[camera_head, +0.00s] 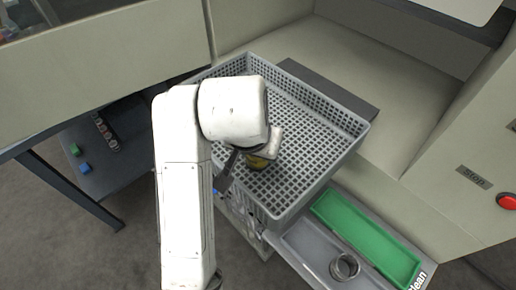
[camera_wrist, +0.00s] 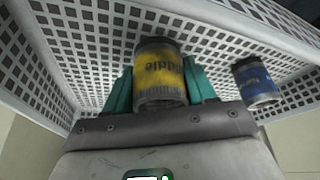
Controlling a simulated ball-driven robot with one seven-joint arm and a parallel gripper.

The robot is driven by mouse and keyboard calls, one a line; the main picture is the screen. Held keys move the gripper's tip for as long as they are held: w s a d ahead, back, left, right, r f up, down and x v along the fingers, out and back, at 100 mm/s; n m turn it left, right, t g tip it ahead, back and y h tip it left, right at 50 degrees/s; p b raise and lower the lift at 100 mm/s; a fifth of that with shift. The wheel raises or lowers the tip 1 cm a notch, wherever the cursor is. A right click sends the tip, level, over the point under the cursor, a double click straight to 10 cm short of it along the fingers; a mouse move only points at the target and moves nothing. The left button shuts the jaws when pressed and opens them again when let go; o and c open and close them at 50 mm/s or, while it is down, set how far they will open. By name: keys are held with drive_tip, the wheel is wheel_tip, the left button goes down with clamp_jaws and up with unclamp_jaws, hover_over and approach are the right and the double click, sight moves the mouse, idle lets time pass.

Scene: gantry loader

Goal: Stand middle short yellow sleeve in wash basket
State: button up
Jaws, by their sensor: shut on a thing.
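The short yellow sleeve (camera_wrist: 160,72) has dark ends and lettering that reads in part "iddle". It sits between the teal fingers of my gripper (camera_wrist: 160,88), which is shut on it. The sleeve looks about upright in the head view. I cannot tell whether its bottom touches the basket floor.
A blue sleeve (camera_wrist: 256,82) is right of my gripper in the wrist view, by the basket wall. A green tray (camera_head: 366,238) and a metal ring (camera_head: 344,267) lie front right. A dark shelf (camera_head: 112,165) holds small items at left. The basket's right half looks empty.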

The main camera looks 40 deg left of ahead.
drive_tip(key=shift+f, duration=0.3)
drive_tip(key=shift+f, duration=0.1)
drive_tip(key=o, duration=1.3)
drive_tip(key=shift+c, duration=0.2)
drive_tip(key=p+v, duration=0.2)
drive_tip(key=v, duration=1)
